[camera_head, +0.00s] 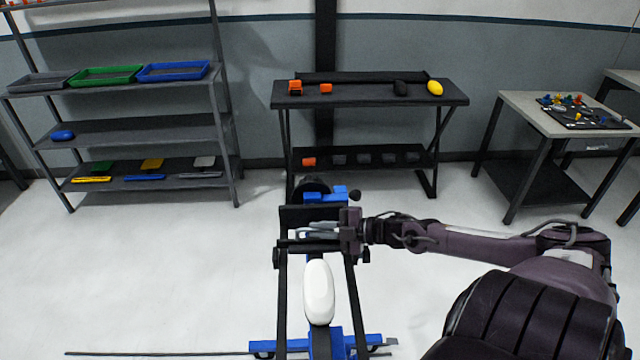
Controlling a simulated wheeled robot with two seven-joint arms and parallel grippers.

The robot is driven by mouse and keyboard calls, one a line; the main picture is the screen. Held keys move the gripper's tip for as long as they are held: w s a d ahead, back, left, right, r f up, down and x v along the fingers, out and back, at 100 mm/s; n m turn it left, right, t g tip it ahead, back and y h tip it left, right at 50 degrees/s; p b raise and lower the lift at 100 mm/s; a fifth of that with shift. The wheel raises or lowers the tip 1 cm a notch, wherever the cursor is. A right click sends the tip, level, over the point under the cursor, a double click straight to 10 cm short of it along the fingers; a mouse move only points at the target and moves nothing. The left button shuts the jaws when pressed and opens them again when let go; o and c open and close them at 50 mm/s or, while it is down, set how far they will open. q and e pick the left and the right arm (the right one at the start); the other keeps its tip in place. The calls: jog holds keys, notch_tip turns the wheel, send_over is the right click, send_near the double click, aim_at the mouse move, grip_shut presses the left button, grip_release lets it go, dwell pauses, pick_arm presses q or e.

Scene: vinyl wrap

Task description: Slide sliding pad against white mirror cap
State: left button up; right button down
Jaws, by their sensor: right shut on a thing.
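The white mirror cap (319,292) is a smooth, long oval. It sits on the dark and blue stand in the lower middle, with its long side pointing away from me. My right gripper (318,232) reaches in from the right, just beyond the far end of the cap. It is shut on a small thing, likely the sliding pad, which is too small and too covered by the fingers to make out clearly. I cannot tell whether it touches the cap. My left gripper is not in view.
The stand has black rails (352,300) on both sides of the cap and a blue base (270,346). A dark table (370,92) stands behind it. A grey shelf (140,130) with trays is at the left, a pale table (560,120) at the right. The floor left is clear.

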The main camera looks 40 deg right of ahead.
jog(key=shift+s+a+r+p, duration=0.15)
jog(key=shift+s+a+p, duration=0.15)
jog(key=shift+s+a, duration=0.2)
jog(key=shift+s+a+f, duration=0.15)
jog(key=shift+s+f, duration=0.05)
jog(key=shift+s, duration=0.05)
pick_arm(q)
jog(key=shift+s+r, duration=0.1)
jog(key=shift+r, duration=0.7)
pick_arm(e)
jog(key=c, duration=1.5)
grip_release()
jog(key=shift+w, duration=0.1)
pick_arm(q)
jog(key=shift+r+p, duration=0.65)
jog(key=shift+p, duration=0.05)
pick_arm(e)
jog(key=shift+v, duration=4)
